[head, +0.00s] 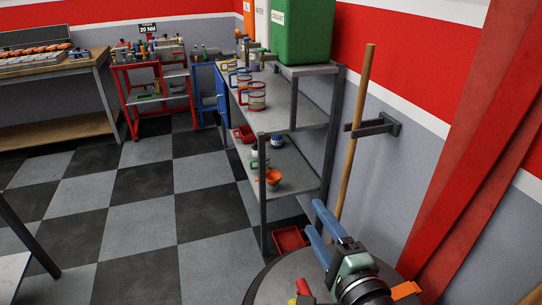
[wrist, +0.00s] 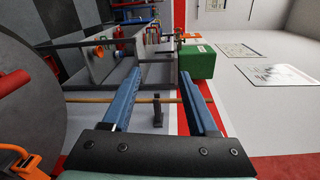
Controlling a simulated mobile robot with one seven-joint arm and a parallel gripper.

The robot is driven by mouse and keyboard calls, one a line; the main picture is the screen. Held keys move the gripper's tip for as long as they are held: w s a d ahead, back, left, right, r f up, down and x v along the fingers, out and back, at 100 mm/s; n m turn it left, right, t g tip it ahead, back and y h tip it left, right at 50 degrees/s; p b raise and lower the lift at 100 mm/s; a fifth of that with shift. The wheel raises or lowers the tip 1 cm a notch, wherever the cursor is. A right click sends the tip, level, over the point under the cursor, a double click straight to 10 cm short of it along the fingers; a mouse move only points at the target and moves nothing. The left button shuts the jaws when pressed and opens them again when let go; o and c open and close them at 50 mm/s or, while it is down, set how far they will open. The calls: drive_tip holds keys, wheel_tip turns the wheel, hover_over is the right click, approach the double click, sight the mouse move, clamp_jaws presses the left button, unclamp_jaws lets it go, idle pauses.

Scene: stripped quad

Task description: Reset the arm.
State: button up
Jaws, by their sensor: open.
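My gripper (head: 321,221) shows at the lower right in the head view, with two blue fingers pointing up and left. In the wrist view my gripper (wrist: 160,82) has its two blue fingers spread wide apart. Nothing is between the fingertips, and the gripper is open and empty. It is held above a dark round surface, in front of the metal shelf unit (head: 328,150).
A wooden pole (head: 356,130) stands in a wall bracket (head: 375,126) beyond my gripper. The shelf holds several mugs and a green container (head: 303,32). A red tray (head: 290,239) lies low by the shelf. The checkered floor (head: 140,220) at left is clear.

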drive_tip(key=a+r+n+t+h+p, duration=0.15)
drive_tip(key=r+n, duration=0.25)
drive_tip(key=r, duration=0.5)
drive_tip(key=a+r+n+t, duration=0.2)
drive_tip(key=r+n, duration=0.1)
drive_tip(key=r, duration=0.6)
drive_tip(key=a+r+n+t+h+p, duration=0.15)
drive_tip(key=r+n, duration=0.25)
drive_tip(key=r, duration=0.5)
drive_tip(key=s+a+r+n+t, duration=0.1)
drive_tip(key=s+r+n+t, duration=0.1)
drive_tip(key=s+r, duration=0.4)
drive_tip(key=s+a+r+n+t+h, duration=0.1)
drive_tip(key=s+r, duration=0.5)
drive_tip(key=r, duration=0.6)
drive_tip(key=a+n+t+p, duration=0.1)
drive_tip(key=n+t, duration=0.1)
drive_tip(key=t, duration=0.1)
drive_tip(key=shift+s+a+r+n+h, duration=0.15)
drive_tip(key=shift+a+n+h, duration=0.05)
drive_tip(key=shift+n+h, duration=0.1)
